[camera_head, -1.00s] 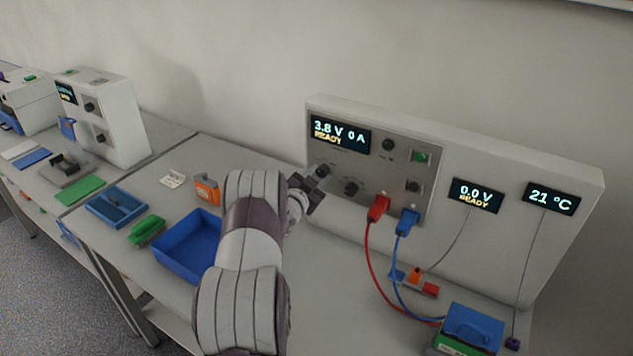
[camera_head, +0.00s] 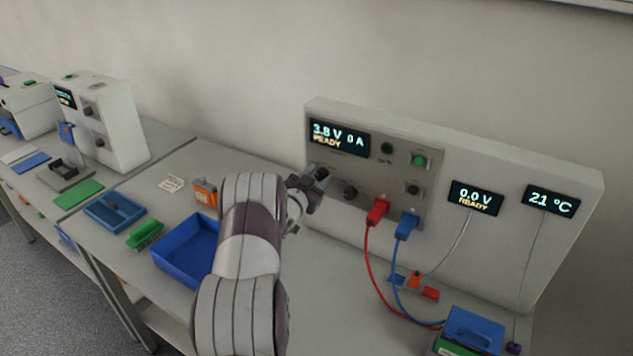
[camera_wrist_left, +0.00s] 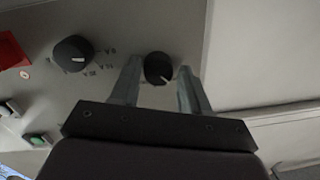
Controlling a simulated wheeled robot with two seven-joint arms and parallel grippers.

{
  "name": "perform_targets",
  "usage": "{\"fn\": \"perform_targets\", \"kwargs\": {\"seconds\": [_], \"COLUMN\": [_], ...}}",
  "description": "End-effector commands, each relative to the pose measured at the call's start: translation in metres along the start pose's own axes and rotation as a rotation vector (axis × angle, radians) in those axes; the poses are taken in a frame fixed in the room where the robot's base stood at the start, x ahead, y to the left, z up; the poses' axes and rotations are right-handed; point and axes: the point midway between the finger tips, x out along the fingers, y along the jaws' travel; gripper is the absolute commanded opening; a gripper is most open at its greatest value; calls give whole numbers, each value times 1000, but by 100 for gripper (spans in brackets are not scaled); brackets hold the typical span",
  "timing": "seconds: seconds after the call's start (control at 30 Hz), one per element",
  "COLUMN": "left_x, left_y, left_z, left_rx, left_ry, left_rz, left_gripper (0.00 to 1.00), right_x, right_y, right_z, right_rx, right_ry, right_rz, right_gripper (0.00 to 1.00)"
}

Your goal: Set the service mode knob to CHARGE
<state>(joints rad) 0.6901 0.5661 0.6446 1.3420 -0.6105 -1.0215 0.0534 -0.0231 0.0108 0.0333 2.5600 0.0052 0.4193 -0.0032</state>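The battery cycler's grey panel (camera_head: 378,185) has a dark knob (camera_head: 322,172) at its lower left, partly hidden by my left gripper (camera_head: 310,186). The knob labels are too small to read. My right gripper is not in view.
Red (camera_head: 377,211) and blue (camera_head: 407,226) plugs with cables are right of the knobs. The display (camera_head: 339,136) reads 3.8 V, 0 A, READY. A blue tray (camera_head: 184,250) and an orange item (camera_head: 206,194) stand left of my arm. A blue-topped box (camera_head: 472,328) is front right.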

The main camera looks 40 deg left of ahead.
Motion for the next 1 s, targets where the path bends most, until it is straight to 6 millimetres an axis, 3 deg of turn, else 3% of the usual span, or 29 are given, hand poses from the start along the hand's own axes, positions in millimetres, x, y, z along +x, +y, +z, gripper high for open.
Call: {"fn": "perform_targets", "kwargs": {"seconds": [0.3,0.43,0.8,1.0], "left_x": [-1,-11,-103,-127], "left_y": [1,1,1,2], "left_z": [4,6,4,1], "left_rx": [-2,-3,0,-1], "left_ry": [-9,-11,-6,-6], "left_rz": [2,1,-2,0], "left_gripper": [60,60,60,60], "right_x": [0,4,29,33], "right_y": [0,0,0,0], "right_z": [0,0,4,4], "right_rx": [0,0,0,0], "right_ry": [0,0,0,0], "right_rz": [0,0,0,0], "right_gripper": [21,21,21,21]}}
